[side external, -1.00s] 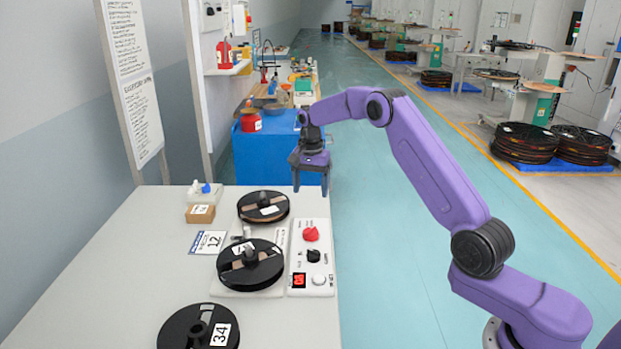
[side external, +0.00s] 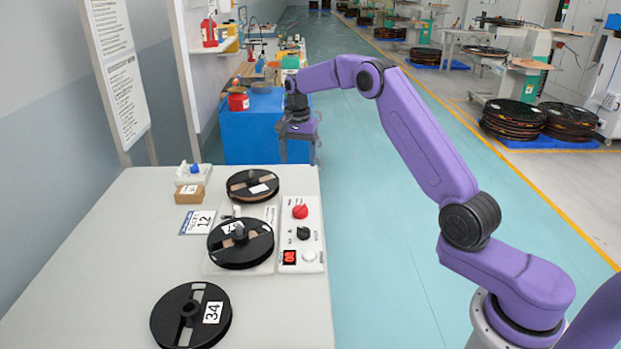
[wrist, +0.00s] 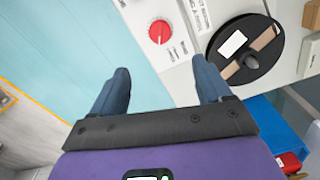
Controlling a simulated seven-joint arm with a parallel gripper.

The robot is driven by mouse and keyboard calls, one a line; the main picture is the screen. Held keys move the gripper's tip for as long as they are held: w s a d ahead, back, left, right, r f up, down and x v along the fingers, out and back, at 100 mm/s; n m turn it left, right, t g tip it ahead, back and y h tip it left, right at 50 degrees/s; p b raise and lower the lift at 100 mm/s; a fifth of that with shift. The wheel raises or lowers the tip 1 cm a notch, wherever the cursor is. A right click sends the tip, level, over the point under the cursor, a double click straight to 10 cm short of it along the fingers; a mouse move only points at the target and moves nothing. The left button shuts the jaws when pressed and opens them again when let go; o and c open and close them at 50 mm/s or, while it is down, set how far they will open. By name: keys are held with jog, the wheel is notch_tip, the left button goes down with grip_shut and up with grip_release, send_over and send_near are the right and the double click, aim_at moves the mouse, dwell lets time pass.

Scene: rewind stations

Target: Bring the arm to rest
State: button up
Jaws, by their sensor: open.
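My gripper (side external: 299,157) is open and empty in the side external view, above the far right edge of the grey table (side external: 120,260). In the wrist view my gripper's two fingers (wrist: 160,88) are spread apart with nothing between them. Past the fingers, the wrist view shows the control panel's red knob (wrist: 159,31) and a black reel (wrist: 247,48). My gripper is apart from both.
The white control panel (side external: 302,262) stands at the table's right edge, beside two black reels (side external: 240,250) on a rewinder. A reel marked 34 (side external: 170,318) lies nearer. A small brown box (side external: 189,194) and a "12" card (side external: 197,222) are at left. A blue cabinet (side external: 245,135) stands behind.

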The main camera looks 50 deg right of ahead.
jog(key=s+a+r+n, duration=0.3)
jog(key=s+a+n, duration=0.3)
jog(key=s+a, duration=0.3)
jog(key=s+a+r+n, duration=0.3)
jog(key=s+a+n, duration=0.3)
jog(key=s+a, duration=0.3)
jog(key=s+d+f+n, duration=0.1)
jog(key=s+n, duration=0.5)
jog(key=s, duration=0.8)
jog(key=s+d+f+n, duration=0.1)
jog(key=s+n, duration=0.5)
jog(key=s, duration=0.7)
jog(key=shift+s+d+n, duration=0.35)
jog(key=shift+d+n, duration=0.05)
jog(key=shift+d, duration=0.3)
